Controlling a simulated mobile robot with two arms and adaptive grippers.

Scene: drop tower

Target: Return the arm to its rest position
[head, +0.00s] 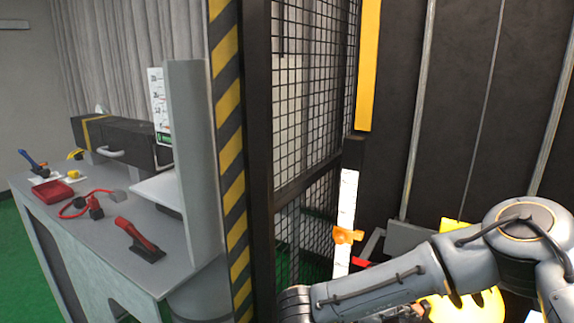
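One of my arms comes in from the right in the head view, its grey links running left along the lower edge. Its far end reaches the foot of the striped post, and no gripper fingers can be made out there. My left gripper is not in view. A yellow rounded object (478,306) shows partly behind and below the arm.
A black-and-yellow striped post (229,150) and black mesh panel (311,90) stand close to the arm's end. A white scale strip (346,215) with an orange clamp (347,237) stands behind. A grey workbench (105,250) at left holds a red-handled tool (137,235).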

